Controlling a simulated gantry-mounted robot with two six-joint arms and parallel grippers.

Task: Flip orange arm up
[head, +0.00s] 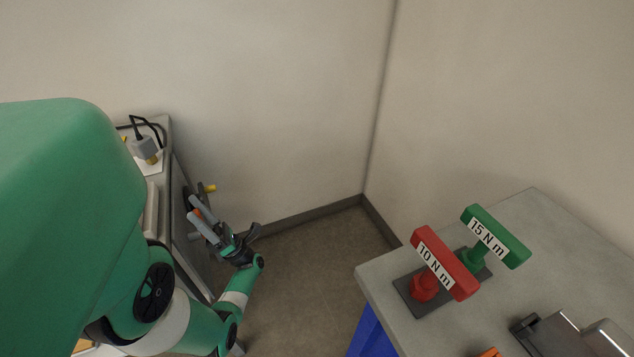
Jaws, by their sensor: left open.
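A small orange part (197,213) shows between two grey cylinders on the side of the grey cart at the left. It is small and partly hidden, so I cannot tell whether it is the orange arm or which way it points. My left gripper (240,232) is open, close to the right of the lower grey cylinder (204,229). Nothing shows between its fingers, and I cannot tell whether it touches the cylinder. My right gripper is out of view.
The grey cart (180,205) carries a grey plug with a black cable (144,147) on top. A yellow-tipped part (207,188) sticks out from its side. At the right, a grey table (540,225) holds a red 10 N m tool (444,263) and a green 15 N m tool (495,237). Floor between is clear.

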